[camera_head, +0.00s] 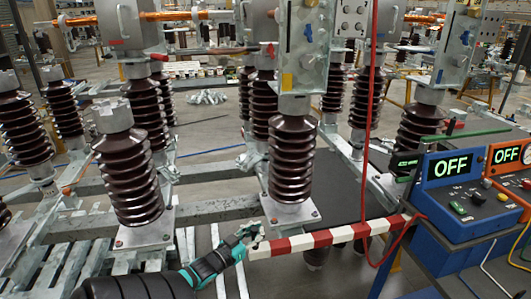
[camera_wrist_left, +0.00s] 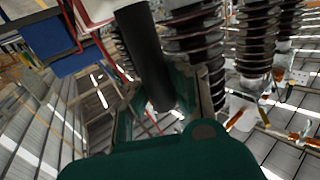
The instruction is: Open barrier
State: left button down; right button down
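The barrier is a red and white striped bar (camera_head: 325,237) that runs level across the front, from my left gripper to near the blue box. My left gripper (camera_head: 254,236) is at the bar's left end, touching or very close to it. In the left wrist view, its fingers (camera_wrist_left: 165,105) stand apart. A dark, rounded shape (camera_wrist_left: 150,55) shows between or beyond them, and I cannot tell what it is. A white and red part, possibly the bar (camera_wrist_left: 97,10), shows at the top. I see no firm grip on the bar. My right gripper is not in view.
A blue box reading OFF (camera_head: 452,185) stands at the right, with an orange OFF box (camera_head: 512,155) beside it. A red cable (camera_head: 372,110) hangs down across the bar. Brown ribbed insulators (camera_head: 292,160) stand behind it. A dark mat (camera_head: 340,190) lies beyond the bar.

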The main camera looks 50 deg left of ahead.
pick_arm(q)
jog(key=shift+s+f, duration=0.3)
jog(key=shift+s, duration=0.5)
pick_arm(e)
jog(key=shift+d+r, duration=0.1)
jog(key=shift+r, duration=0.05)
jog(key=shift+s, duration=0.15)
pick_arm(q)
jog(key=c, duration=2)
grip_release()
jog(key=o, duration=0.9)
jog(key=shift+d+r, duration=0.2)
jog(key=shift+r, duration=0.05)
jog(key=shift+a, duration=0.15)
jog(key=s, duration=0.4)
jog(key=s+d, duration=0.1)
jog(key=s, duration=0.2)
jog(key=s+d, duration=0.1)
jog(key=s, duration=0.3)
jog(key=shift+s+d, duration=0.2)
jog(key=shift+s, duration=0.15)
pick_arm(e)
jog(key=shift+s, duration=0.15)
